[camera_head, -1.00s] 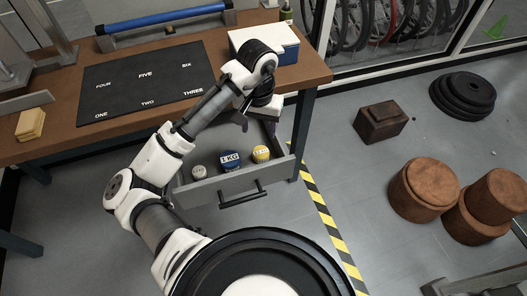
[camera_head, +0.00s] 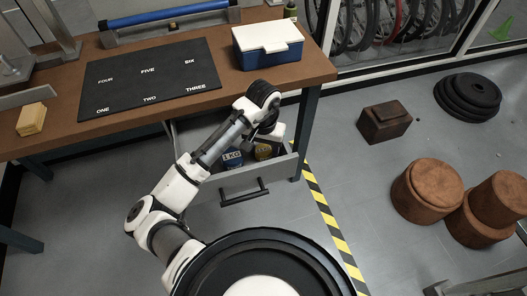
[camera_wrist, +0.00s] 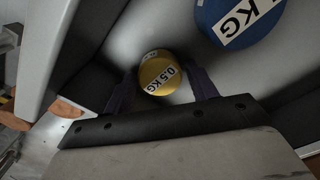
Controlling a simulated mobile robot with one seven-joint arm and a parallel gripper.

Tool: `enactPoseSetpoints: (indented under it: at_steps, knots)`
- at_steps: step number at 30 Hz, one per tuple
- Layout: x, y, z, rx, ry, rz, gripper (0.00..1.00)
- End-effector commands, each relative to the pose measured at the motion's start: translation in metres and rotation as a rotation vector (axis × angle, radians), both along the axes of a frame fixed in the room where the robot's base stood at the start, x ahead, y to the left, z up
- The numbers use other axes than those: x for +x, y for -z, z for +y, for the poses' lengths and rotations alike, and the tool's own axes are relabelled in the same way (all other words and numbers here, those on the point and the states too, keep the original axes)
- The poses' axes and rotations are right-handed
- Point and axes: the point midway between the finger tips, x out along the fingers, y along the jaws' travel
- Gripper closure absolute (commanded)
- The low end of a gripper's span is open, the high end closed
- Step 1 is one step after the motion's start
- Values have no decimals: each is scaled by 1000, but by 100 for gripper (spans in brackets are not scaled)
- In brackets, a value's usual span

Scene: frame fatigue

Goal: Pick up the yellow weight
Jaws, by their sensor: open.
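The yellow weight (camera_wrist: 160,75) carries a 0.5 KG label and lies in the open grey drawer (camera_head: 242,184). In the wrist view it sits between the two dark fingers of my gripper (camera_wrist: 162,86), which are open on either side of it. Whether a finger touches it cannot be told. In the head view the yellow weight (camera_head: 264,151) is partly hidden by my wrist. The blue 1 KG weight (camera_head: 232,159) lies to its left in the drawer. In the wrist view the blue weight (camera_wrist: 238,18) is at the upper right, apart from the fingers.
The drawer front and side walls stand close around my gripper. A wooden table (camera_head: 300,80) above holds a black mat (camera_head: 150,82) and a blue box with a white lid (camera_head: 268,52). Yellow-black floor tape (camera_head: 325,215) runs to the right of the drawer.

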Motion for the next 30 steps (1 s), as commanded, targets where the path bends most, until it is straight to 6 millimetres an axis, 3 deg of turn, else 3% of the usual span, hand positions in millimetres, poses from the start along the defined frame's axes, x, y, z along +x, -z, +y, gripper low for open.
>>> enactPoseSetpoints:
  at_steps: [3,15,24,30]
  knots:
    - [0,0,0,0,0,0,43]
    - [0,-1,0,0,0,-1,93]
    - [0,-4,0,0,0,-1,93]
    - [0,-22,0,-1,1,-2,93]
